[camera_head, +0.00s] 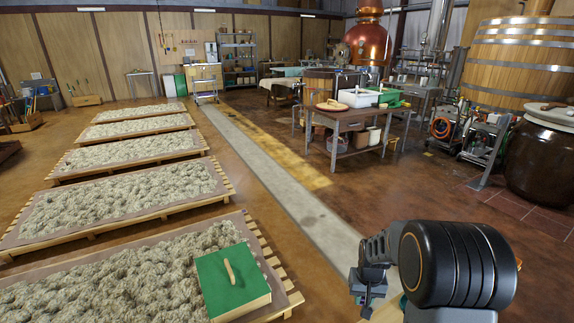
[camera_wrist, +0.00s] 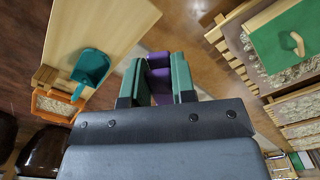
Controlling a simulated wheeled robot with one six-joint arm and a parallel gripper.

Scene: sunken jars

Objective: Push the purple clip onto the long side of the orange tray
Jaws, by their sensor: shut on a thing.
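In the wrist view, my gripper (camera_wrist: 157,76) has green fingers closed on a purple clip (camera_wrist: 160,62). The fingers cover parts of the clip's sides, so its full shape is hard to tell. The orange tray (camera_wrist: 40,112) is at the left of the wrist view, apart from the clip, with pale contents inside its rim. My arm blocks part of the lower right of the head view; I cannot make out the clip or the tray there.
A teal scoop (camera_wrist: 92,68) lies on a pale wooden top (camera_wrist: 105,25) near the tray, beside a small wooden block (camera_wrist: 45,76). A green-topped box (camera_head: 222,268) with a wooden handle rests on the nearest pallet bed. A grey floor strip (camera_head: 285,185) runs clear through the middle.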

